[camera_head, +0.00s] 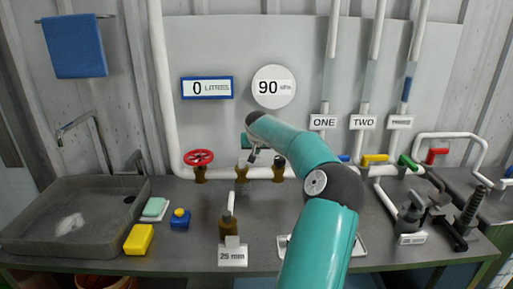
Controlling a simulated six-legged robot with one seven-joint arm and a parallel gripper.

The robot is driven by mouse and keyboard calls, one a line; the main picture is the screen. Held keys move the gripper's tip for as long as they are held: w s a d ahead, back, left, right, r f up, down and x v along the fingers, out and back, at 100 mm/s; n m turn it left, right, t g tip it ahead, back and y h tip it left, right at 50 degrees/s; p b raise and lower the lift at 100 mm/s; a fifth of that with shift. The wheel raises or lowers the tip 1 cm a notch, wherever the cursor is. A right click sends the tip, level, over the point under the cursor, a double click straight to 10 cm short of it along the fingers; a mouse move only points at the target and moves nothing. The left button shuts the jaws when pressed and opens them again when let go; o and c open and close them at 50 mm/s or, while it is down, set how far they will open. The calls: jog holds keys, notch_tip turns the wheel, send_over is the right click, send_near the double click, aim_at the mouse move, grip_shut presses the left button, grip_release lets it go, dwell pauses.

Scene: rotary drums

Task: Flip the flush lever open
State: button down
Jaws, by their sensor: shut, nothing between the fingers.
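No part is marked as the flush lever, so I cannot tell which handle it is. Colored lever handles stand along the pipe at the right: blue (344,158), yellow (374,159), green (407,161) and red (437,155). A brass valve (241,173) with a pale top stands at the back middle of the bench, and another brass valve (278,174) stands right of it. My gripper (252,157) is shut and empty, pointing down in front of the wall near these two valves. Contact cannot be told. My arm hides part of the bench.
A red handwheel (199,158) is left of the brass valves. A fitting labeled 25 mm (231,256) stands at the front. A sink (75,215), yellow sponge (139,239) and blue bottle (180,219) are left. Dark clamp-like hardware (463,220) stands right.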

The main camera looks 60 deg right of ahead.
jog(key=shift+s+a, duration=0.3)
jog(key=shift+a, duration=0.25)
